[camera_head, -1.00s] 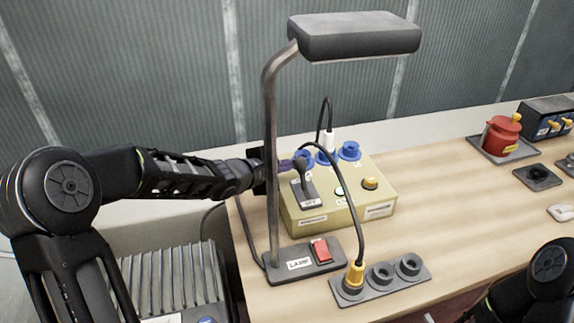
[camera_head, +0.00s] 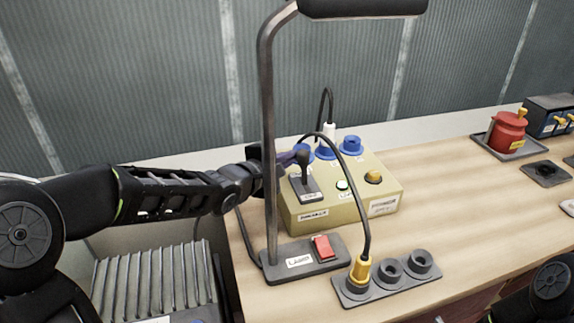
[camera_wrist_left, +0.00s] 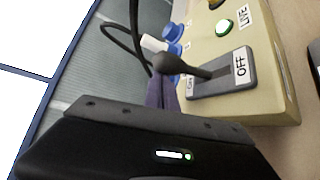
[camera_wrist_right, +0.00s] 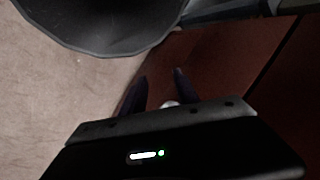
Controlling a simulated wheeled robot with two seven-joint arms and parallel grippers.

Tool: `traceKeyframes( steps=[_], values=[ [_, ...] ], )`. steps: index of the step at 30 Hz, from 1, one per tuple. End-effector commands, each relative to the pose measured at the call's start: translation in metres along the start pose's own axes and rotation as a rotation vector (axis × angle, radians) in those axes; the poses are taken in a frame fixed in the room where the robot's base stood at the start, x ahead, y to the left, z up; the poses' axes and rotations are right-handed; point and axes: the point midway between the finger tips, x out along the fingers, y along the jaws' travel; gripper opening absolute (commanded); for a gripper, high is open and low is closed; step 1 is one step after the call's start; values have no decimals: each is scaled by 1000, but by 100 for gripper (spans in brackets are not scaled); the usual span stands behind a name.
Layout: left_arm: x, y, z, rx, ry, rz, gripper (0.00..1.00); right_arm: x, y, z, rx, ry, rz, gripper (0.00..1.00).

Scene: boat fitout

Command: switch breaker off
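A black lever with a round knob (camera_head: 303,157) stands on a grey plate (camera_head: 308,196) on the yellow-green box; in the left wrist view the plate carries an OFF label (camera_wrist_left: 240,66). My left gripper (camera_head: 290,158) is at the knob, on its left side. In the left wrist view its purple fingers (camera_wrist_left: 162,92) are close together, with their tips at or behind the lever knob (camera_wrist_left: 168,63); whether they touch is unclear. My right gripper (camera_wrist_right: 160,88) is open and empty, low at the right, away from the box.
A lamp post (camera_head: 268,150) rises in front of my left wrist from a base with a red switch (camera_head: 322,246). A yellow plug (camera_head: 360,272) with a black cable sits in the grey socket strip (camera_head: 408,283). Blue sockets (camera_head: 350,145) line the box's back. A red pot (camera_head: 507,131) stands right.

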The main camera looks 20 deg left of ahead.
Motion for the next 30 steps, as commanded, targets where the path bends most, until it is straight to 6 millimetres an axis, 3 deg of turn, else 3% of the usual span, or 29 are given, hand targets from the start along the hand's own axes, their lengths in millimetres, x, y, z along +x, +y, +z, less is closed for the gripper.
traceKeyframes(
  steps=[9,30],
  values=[
    [-10,1,12,-1,-3,-1,0,-13,-5,0,0,0,0,36],
    [-12,4,15,-1,-3,-1,0,-15,-6,0,0,0,0,36]
  ],
)
